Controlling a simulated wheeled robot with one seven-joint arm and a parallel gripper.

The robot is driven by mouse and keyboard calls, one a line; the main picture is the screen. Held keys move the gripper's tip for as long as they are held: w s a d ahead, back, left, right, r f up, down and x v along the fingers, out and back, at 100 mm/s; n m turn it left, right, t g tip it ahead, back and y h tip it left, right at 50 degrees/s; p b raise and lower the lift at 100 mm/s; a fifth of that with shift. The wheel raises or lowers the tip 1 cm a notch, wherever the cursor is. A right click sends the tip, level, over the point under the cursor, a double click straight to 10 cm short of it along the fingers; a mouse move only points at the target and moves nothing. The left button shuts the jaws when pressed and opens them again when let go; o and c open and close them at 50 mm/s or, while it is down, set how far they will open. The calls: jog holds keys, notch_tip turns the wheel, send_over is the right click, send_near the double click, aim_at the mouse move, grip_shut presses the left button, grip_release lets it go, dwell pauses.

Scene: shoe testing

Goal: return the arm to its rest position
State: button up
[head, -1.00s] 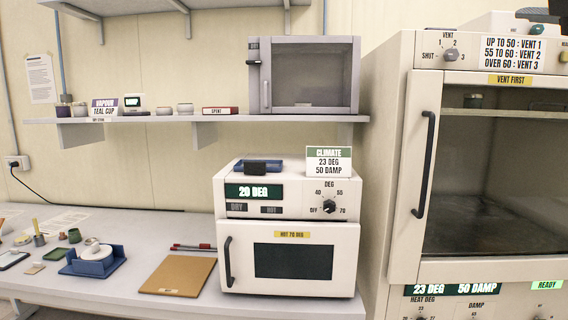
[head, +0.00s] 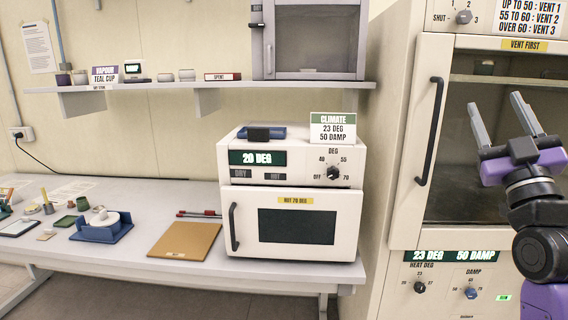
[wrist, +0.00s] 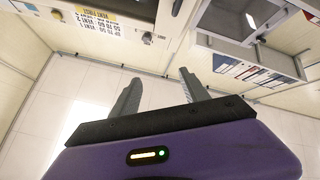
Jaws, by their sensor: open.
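My gripper (head: 499,118) is at the right of the head view, in front of the glass door of the large climate cabinet (head: 402,180). Its two grey fingers point up and are spread apart with nothing between them. In the wrist view my gripper (wrist: 160,92) also shows open and empty, with the ceiling and the cabinet's top part beyond it. My purple and black arm runs down the right edge of the head view.
A wall shelf (head: 240,86) holds cups and a glass-fronted box (head: 314,40). The cabinet door with its black handle (head: 432,130) is shut.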

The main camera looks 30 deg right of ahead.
jog(key=s+a+f+m+g+y, duration=0.1)
jog(key=s+a+f+m+y, duration=0.15)
jog(key=a+f, duration=0.95)
jog(key=s+a+f+m+g+y, duration=0.1)
jog(key=s+a+f+m, duration=0.15)
jog(key=a+f, duration=0.95)
jog(key=s+a+f+n+g+y, duration=0.2)
jog(key=s+a+f+y, duration=0.3)
jog(key=s+f, duration=0.5)
jog(key=s+a+f+n+g+y, duration=0.3)
jog(key=s+a+f+n+y, duration=0.1)
jog(key=s+a+f, duration=0.4)
notch_tip(320, 180, down, 4)
jog(key=shift+s+r+y+b, duration=0.3)
jog(key=shift+s+y, duration=0.35)
jog(key=shift+s, duration=0.5)
jog(key=shift+a, duration=0.1)
